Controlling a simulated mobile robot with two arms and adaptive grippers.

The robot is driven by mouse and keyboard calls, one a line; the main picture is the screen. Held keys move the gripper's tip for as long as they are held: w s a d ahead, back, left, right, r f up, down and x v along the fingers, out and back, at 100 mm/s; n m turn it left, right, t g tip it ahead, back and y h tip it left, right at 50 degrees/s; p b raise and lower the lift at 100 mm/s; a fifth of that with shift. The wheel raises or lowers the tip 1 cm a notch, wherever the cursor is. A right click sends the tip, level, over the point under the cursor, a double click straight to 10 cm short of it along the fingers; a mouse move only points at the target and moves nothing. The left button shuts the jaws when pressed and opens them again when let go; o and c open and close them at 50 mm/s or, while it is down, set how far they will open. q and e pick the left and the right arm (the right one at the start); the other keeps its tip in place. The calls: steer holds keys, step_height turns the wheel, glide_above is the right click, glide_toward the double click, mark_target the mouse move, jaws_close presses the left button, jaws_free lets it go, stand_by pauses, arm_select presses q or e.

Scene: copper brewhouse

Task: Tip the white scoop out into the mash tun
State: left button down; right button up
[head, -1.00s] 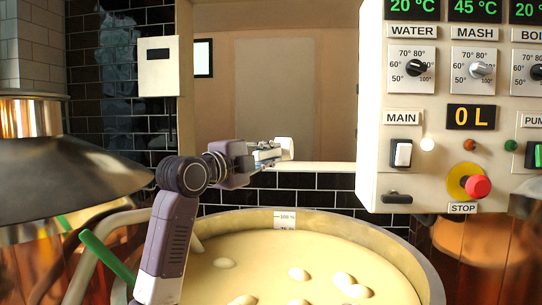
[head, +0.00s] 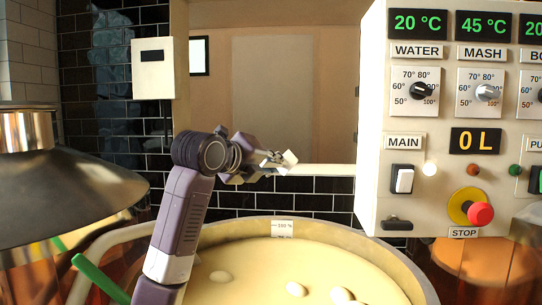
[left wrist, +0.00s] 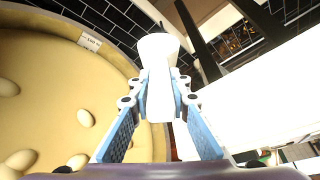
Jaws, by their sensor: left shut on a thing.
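The white scoop (head: 290,158) is small in the head view, at the tip of my left gripper (head: 270,160). In the left wrist view, the scoop (left wrist: 158,47) points away from me, and its handle lies between the blue-padded fingers of my left gripper (left wrist: 159,100). The gripper is shut on the handle. The scoop looks tilted; its contents cannot be made out. The mash tun (head: 350,235) is the wide round vessel with pale mash at the bottom of the head view. The scoop shows above its far rim. My right gripper is not in view.
The control panel (head: 437,145) hangs at the right, with dials, switches and a red stop button (head: 480,214). A copper vessel's dark hood (head: 60,190) stands at the left. A green-handled tool (head: 98,277) leans at lower left. Pale lumps (head: 296,289) lie in the mash.

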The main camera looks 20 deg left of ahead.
arm_select(q)
steer(key=shift+w+r+m+y, duration=0.1)
steer(key=shift+m+y, duration=0.2)
steer(key=shift+m, duration=0.3)
steer(key=shift+w+d+m+g+y, duration=0.15)
steer(key=shift+m+g+y, duration=0.3)
steer(key=shift+m, duration=0.45)
steer(key=shift+f+m+y, duration=0.2)
steer(key=shift+m+y, duration=0.75)
steer(key=shift+m, duration=0.25)
steer(key=shift+d+f+m+g+y, duration=0.1)
steer(key=shift+m+g+y, duration=0.2)
steer(key=shift+m, duration=0.1)
steer(key=shift+f, duration=0.1)
